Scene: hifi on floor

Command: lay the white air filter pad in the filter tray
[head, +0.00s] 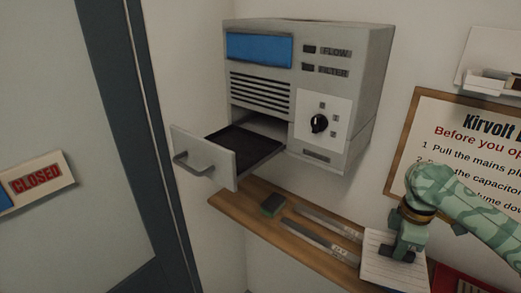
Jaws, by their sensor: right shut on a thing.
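The white air filter pad (376,265), with faint ridges, is at the lower right in the head view. My right gripper (405,256) comes in from the right and is shut on the pad; its fingers hide part of it. I cannot tell whether the pad still touches the wooden shelf. The filter tray (242,152) is a dark, empty-looking drawer with a grey handled front. It is pulled out of the grey wall unit (345,90), up and left of my right gripper. My left gripper is not in view.
The wooden shelf (240,211) below the unit bears a small dark green block (272,204) and two flat grey strips (318,238). A red item (447,280) shows at lower right. A framed notice (450,135) hangs behind my right arm. The space above the tray is clear.

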